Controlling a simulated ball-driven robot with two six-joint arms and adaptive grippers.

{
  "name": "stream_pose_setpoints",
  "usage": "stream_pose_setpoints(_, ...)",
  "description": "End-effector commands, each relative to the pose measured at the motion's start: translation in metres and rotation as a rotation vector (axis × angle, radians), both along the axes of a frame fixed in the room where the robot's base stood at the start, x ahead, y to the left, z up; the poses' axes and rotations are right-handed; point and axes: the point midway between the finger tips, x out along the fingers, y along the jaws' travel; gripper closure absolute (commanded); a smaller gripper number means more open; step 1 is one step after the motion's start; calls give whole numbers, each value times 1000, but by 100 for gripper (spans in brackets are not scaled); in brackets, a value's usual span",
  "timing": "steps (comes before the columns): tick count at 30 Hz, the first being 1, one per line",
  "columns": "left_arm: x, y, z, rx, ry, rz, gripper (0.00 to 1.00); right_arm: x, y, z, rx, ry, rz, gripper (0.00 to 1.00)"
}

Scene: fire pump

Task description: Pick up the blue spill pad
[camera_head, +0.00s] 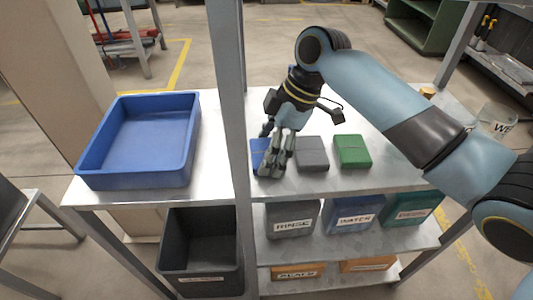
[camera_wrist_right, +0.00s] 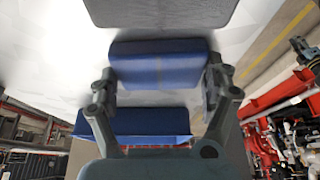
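The blue spill pad (camera_head: 257,146) lies on the metal table top, at the left end of a row of three pads. My right gripper (camera_head: 274,164) reaches down over it and hides part of it. In the right wrist view the blue pad (camera_wrist_right: 160,65) sits between the two fingers (camera_wrist_right: 160,85), one at each end. The fingers are wide apart and very close to its ends; I cannot tell whether they press on it. My left gripper is not in view.
A grey pad (camera_head: 312,153) lies close to the right of the gripper, then a green pad (camera_head: 352,151). A metal post (camera_head: 230,100) stands just left of the gripper. A large blue tray (camera_head: 188,140) is beyond it. Labelled bins (camera_head: 292,218) stand on the shelf below.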

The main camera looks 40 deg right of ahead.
Motion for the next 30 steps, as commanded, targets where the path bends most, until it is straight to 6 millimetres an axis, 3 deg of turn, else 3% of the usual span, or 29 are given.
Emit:
stream_pose_setpoints(11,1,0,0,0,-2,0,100,0,0,2,0,-1,0,39)
stream_pose_setpoints(21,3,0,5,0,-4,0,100,1,-1,39,-1,-5,1,39)
stream_pose_setpoints(30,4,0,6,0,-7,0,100,-72,9,34,-1,3,2,39)
